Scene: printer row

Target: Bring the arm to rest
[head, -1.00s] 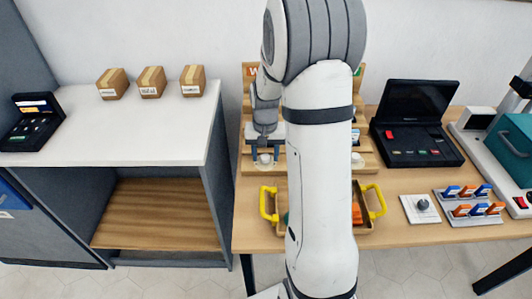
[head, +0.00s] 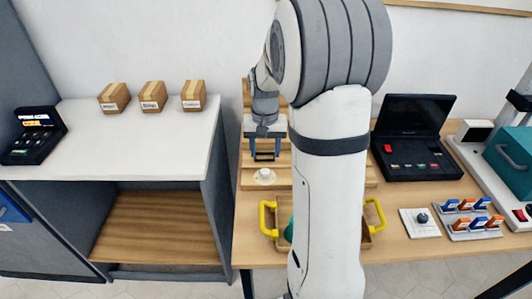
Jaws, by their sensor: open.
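My gripper (head: 265,155) shows left of my large white arm link in the head view. Its two fingers point down and stand apart, with no object seen between them. It is above a small white knob-like piece (head: 264,175) on the wooden stepped stand (head: 255,185), with a visible gap. My arm covers much of the stand and the middle of the table.
A wooden tray with yellow handles (head: 268,222) sits on the table below the stand, partly hidden. A black open case (head: 415,150), a dial plate (head: 420,223) and coloured clips (head: 472,218) lie right. Several small boxes (head: 153,97) stand on the left white counter (head: 130,150).

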